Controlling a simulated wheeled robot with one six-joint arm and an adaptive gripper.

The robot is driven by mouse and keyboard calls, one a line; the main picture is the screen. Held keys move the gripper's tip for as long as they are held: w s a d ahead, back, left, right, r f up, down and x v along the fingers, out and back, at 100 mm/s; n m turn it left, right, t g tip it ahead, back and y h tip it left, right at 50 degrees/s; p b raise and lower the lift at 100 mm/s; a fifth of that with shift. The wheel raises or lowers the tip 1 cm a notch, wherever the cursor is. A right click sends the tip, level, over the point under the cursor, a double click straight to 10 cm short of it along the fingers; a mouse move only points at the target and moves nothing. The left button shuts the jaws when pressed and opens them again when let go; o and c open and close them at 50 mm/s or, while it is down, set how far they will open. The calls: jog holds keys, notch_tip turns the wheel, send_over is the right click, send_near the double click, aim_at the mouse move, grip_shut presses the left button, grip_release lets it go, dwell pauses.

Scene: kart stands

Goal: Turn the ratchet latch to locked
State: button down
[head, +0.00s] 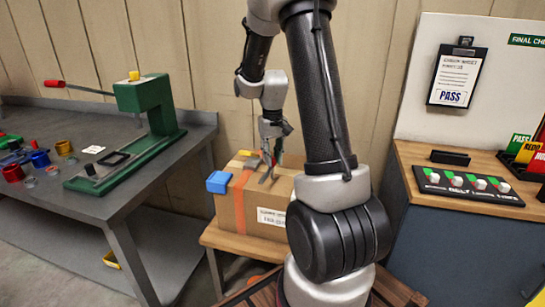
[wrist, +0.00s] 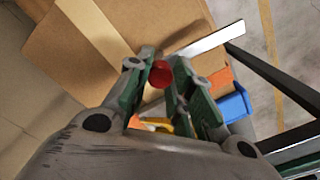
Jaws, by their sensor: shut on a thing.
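A cardboard box (head: 280,197) with an orange strap (head: 239,196) stands on a low wooden table; it also fills the upper part of the wrist view (wrist: 75,45). My gripper (head: 270,158) points down at the box top, over the ratchet latch area. In the wrist view my gripper (wrist: 158,88) has its green-sided fingers closed around a red round knob (wrist: 160,74), seemingly the latch's handle end. A yellow part (wrist: 155,126) shows between the fingers. The fingers hide most of the latch, so its angle is hard to tell.
A blue block (head: 218,182) sits at the box's left edge. A grey workbench (head: 125,200) with a green press (head: 148,105) stands left. A wooden-topped cabinet (head: 420,155) with a switch panel (head: 468,186) stands right. A wall lies close behind the box.

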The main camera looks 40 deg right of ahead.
jog(key=m, duration=0.8)
jog(key=shift+m, duration=0.3)
jog(key=m, duration=0.4)
jog(key=shift+m, duration=2.1)
jog(key=c, duration=1.2)
grip_release()
jog(key=shift+r, duration=0.1)
